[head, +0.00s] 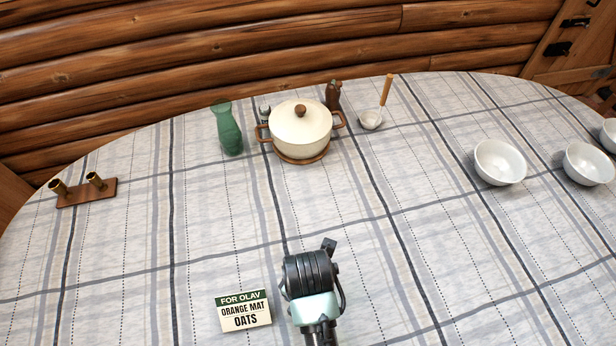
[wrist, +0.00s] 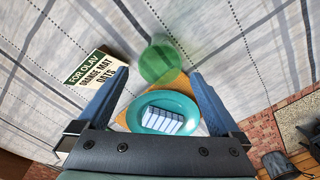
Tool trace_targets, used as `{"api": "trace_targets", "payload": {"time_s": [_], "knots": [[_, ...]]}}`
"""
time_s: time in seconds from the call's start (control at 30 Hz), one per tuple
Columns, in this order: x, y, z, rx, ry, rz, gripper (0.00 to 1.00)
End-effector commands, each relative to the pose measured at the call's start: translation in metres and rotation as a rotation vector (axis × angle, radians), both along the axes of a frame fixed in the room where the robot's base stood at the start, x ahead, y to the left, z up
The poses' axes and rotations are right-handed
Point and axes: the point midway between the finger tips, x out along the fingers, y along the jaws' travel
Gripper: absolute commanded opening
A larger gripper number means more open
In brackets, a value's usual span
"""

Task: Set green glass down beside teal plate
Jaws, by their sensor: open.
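The green glass (wrist: 159,63) shows in the wrist view as a see-through green round shape just past my fingertips. It stands on the cloth by the edge of an orange mat (wrist: 182,84), close beside the teal plate (wrist: 137,116), with a narrow gap between them in the picture. The plate lies on the mat with a white, dark-striped item (wrist: 163,120) on it. My gripper (wrist: 158,76) is open, its two fingers apart on either side of the plate in view, holding nothing. In the head view my arm's end is at the near edge; glass and plate do not show there.
A card reading "FOR OLAV ORANGE MAT OATS" (head: 244,312) stands left of my arm. A green carafe (head: 231,134), a cream pot (head: 300,128), a ladle (head: 371,119) and a brown holder (head: 86,192) stand farther back. White bowls (head: 499,163) are at right. The middle cloth is clear.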

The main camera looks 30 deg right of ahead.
Motion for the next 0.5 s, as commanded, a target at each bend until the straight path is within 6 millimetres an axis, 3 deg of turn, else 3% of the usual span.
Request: {"api": "trace_targets", "payload": {"time_s": [0.2,0.5], "knots": [[0.001,0.000,0.026,0.000,-0.001,0.000,1.00],[0.001,0.000,0.030,-0.001,-0.003,-0.002,1.00]]}}
